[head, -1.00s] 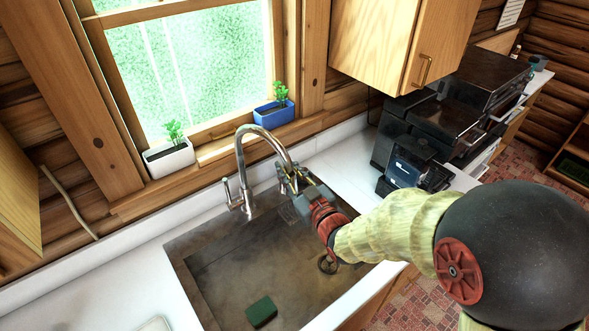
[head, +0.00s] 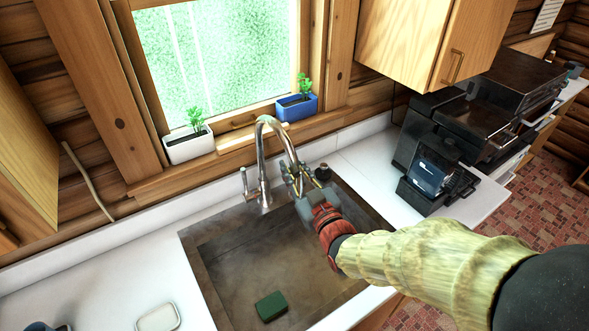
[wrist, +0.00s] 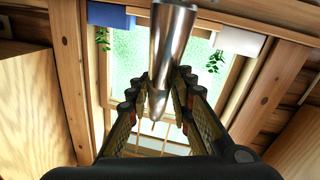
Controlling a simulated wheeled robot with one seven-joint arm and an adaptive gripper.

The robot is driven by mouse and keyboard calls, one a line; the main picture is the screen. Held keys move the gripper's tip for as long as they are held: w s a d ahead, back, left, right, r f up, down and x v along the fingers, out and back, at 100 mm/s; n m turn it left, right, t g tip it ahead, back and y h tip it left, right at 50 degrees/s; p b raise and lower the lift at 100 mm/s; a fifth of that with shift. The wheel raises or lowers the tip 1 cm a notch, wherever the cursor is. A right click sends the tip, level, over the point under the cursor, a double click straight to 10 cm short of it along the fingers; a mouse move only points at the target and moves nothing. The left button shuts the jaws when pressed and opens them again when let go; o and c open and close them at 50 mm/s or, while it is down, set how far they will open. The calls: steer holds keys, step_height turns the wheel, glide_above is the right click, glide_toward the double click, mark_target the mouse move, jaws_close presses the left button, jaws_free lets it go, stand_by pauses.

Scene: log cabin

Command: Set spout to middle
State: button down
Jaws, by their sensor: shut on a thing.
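The faucet's curved metal spout (head: 262,137) rises from its base at the back rim of the sink (head: 190,245). It arches to the right and toward the front, with its outlet end over the basin's back right part. My gripper (head: 294,178) is at the outlet end, with its fingers on either side, shut on the spout. In the wrist view the spout (wrist: 173,45) comes down between the fingers of my gripper (wrist: 158,92). The faucet's lever handle (head: 245,183) stands upright left of the base. The exact finger contact is partly hidden.
A green sponge (head: 270,306) lies in the basin. White (head: 190,147) and blue (head: 297,106) planters stand on the window sill behind the faucet. A dark cap (head: 323,172) stands behind the sink, right of the spout. A black coffee machine (head: 432,175) stands on the right counter.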

steer(key=c, duration=1.7)
jaws_free()
steer(key=shift+s, duration=0.1)
steer(key=shift+o, duration=0.2)
steer(key=v, duration=1.2)
